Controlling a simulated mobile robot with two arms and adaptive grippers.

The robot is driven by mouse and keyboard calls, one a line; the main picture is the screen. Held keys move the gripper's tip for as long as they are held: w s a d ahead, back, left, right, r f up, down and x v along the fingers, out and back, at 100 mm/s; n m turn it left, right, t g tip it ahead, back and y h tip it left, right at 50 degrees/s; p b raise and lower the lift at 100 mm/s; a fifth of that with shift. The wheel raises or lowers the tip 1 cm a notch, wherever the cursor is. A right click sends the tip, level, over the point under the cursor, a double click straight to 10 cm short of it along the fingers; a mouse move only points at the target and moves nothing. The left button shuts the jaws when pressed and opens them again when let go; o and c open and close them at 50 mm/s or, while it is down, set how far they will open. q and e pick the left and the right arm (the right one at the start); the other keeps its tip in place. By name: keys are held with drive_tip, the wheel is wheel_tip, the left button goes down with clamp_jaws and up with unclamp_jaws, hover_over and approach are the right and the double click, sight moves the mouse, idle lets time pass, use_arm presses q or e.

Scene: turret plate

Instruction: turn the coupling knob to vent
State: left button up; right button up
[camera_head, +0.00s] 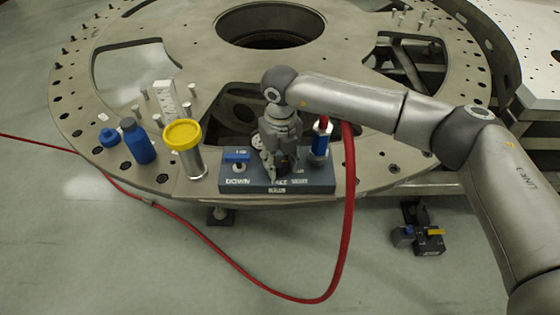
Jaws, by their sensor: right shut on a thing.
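My right gripper (280,160) points down over the middle of a dark blue-grey control box (235,186). It is shut on the coupling knob, a small dark part (287,164) mostly hidden by the fingers. Which way the knob points cannot be read. The box's front carries white lettering: "DOWN" at the left, and more words under the gripper that are too small to read surely. My left gripper is not in view.
A blue-handled switch (237,157) is left of my gripper. A blue fitting (321,138) with a red hose (348,200) stands right of it. A yellow-lidded jar (184,140) and a blue bottle (138,141) stand left on the round metal plate (240,65).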

sight(281, 161)
drive_tip(key=m+b, duration=0.3)
drive_tip(key=m, duration=0.1)
drive_tip(key=shift+f, duration=0.15)
drive_tip(key=shift+m+b, duration=1.65)
drive_tip(key=shift+m, duration=0.65)
drive_tip(key=shift+r, duration=0.2)
drive_tip(key=o, duration=1)
wheel_tip(281, 161, up, 12)
drive_tip(key=shift+d+f, duration=0.1)
